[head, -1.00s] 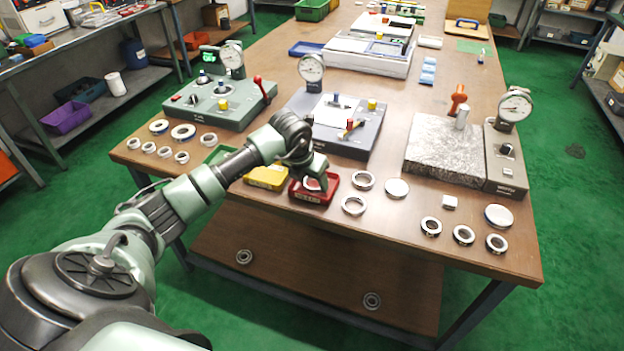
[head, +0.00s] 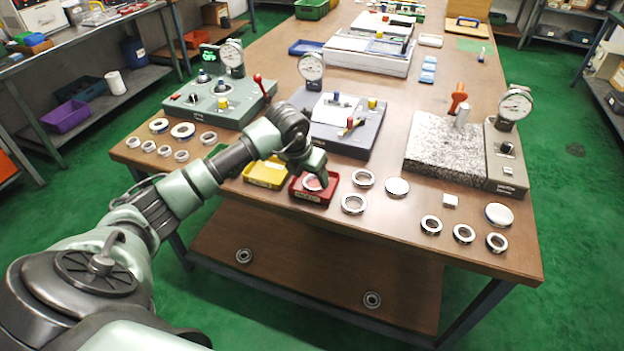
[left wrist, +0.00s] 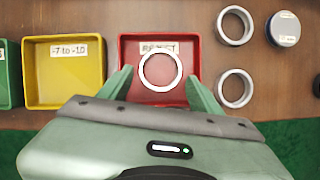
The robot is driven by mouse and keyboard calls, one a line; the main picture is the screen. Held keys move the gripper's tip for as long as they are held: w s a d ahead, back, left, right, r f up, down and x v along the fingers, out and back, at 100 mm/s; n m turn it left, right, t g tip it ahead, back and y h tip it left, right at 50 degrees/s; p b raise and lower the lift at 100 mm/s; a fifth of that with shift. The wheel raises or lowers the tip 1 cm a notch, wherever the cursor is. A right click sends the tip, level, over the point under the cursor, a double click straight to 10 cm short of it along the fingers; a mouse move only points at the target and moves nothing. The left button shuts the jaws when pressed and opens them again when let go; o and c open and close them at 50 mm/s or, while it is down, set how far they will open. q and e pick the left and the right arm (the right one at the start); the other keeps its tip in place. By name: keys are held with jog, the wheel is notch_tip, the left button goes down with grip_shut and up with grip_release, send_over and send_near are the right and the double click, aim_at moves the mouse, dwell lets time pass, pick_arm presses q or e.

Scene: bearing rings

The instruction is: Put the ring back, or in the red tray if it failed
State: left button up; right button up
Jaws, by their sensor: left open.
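The red tray (head: 318,198) stands near the front edge of the table; in the left wrist view its label reads "REJECT" (left wrist: 158,48). A metal ring (left wrist: 160,71) lies in the red tray (left wrist: 130,58), and it shows in the head view (head: 312,184) partly below my gripper. My left gripper (left wrist: 162,90) is open, with its fingers apart on either side of the ring and not touching it. In the head view my left gripper (head: 312,180) is over the red tray. My right gripper is not in view.
A yellow bin (left wrist: 62,78) labelled "-7 to -10" stands left of the red tray, with a green bin (left wrist: 8,75) beyond. Loose rings (head: 354,204) and round discs (head: 397,187) lie to the right. Dial gauge stations (head: 345,125) stand behind.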

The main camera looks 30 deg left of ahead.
pick_arm(q)
jog(key=v, duration=1)
jog(key=shift+b, duration=0.4)
jog(key=shift+f, duration=0.15)
